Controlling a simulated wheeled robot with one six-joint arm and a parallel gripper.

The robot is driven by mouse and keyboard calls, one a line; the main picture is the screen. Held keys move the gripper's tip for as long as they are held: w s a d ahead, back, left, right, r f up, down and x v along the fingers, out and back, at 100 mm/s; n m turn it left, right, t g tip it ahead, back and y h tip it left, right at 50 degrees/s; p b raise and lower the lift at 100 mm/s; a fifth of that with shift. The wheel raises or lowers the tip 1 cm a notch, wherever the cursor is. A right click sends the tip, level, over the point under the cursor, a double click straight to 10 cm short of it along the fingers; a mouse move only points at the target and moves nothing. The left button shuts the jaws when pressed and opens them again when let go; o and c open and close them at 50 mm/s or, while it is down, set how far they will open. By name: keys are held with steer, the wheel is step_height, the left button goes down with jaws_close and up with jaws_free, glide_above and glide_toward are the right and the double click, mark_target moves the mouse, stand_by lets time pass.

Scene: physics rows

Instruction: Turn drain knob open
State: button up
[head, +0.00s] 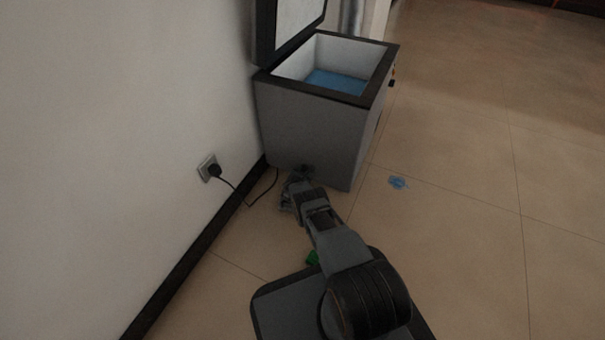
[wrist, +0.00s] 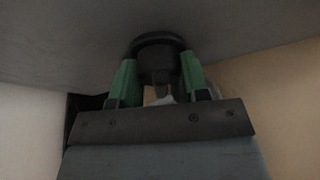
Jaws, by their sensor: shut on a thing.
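The drain knob (wrist: 158,42) is a dark round knob on the grey side of the chest freezer, seen in the wrist view. My gripper (wrist: 158,72) has its two green fingers on either side of the knob, shut on it. In the head view the grey freezer (head: 310,125) stands against the wall with its lid up and blue inside. The knob (head: 307,169) shows as a small dark shape low on the freezer's near side, with my gripper (head: 301,180) at it. The knob's turn angle cannot be told.
A black cord runs from the wall socket (head: 209,168) along the floor beside my arm. A blue puddle-like patch (head: 398,182) lies on the floor to the right of the freezer. A small green thing (head: 312,258) shows beside my arm. The tiled floor at right is clear.

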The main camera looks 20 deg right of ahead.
steer(key=o, duration=0.9)
steer(key=shift+o, duration=0.2)
steer(key=shift+s+a+r+p, duration=0.15)
steer(key=shift+r+p, duration=0.05)
steer(key=shift+p, duration=0.15)
steer(key=p+v, duration=0.9)
steer(key=v, duration=0.4)
steer(key=shift+s+a+f, duration=0.1)
